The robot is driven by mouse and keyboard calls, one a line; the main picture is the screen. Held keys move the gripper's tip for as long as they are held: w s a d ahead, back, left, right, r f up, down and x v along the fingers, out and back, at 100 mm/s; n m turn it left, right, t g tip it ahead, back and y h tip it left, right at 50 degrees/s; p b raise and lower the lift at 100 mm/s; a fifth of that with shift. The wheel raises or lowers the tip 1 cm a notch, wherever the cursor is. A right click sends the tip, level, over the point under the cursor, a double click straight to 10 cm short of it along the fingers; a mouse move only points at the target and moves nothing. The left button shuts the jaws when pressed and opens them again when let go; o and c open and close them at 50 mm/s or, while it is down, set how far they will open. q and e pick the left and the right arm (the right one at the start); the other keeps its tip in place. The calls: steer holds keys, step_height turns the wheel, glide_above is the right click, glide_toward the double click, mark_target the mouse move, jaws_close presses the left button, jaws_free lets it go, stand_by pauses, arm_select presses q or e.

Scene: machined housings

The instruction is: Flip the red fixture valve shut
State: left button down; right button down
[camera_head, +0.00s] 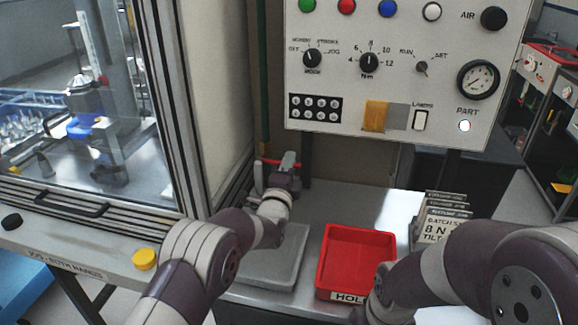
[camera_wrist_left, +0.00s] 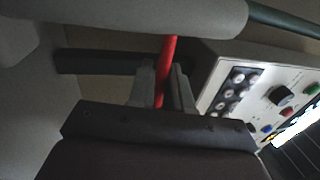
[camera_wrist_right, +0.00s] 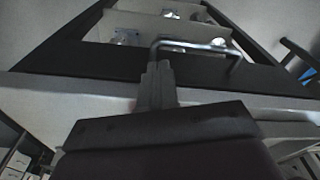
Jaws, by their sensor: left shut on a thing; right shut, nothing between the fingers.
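The red valve handle (camera_head: 268,161) shows as a short, roughly level red bar by the back wall, at the foot of the green pipe (camera_head: 263,80). My left gripper (camera_head: 289,161) is at the handle and partly covers it. In the left wrist view the red handle (camera_wrist_left: 168,52) runs between the two fingers of the left gripper (camera_wrist_left: 162,78), which are shut on it. The valve body is mostly hidden. My right gripper (camera_wrist_right: 158,85) is shut and empty in the right wrist view, with a bent metal rod (camera_wrist_right: 205,47) beyond its tips.
A control panel (camera_head: 400,60) hangs above the bench. A red bin (camera_head: 357,230) and a grey tray (camera_head: 290,262) sit below my left arm's reach. Stacked labelled boxes (camera_head: 440,215) stand right of the bin. The glazed machine enclosure (camera_head: 215,100) flanks the left.

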arm_select(q)
steer(key=shift+f, duration=0.15)
steer(key=c, duration=1.3)
jaws_free()
steer(key=shift+o, duration=0.2)
steer(key=b+v, duration=0.1)
steer(key=v, duration=1.1)
steer(key=shift+s+a, duration=0.15)
steer(key=shift+s, duration=0.2)
arm_select(e)
steer(key=shift+f, duration=0.75)
arm_select(q)
steer(key=shift+f, duration=0.1)
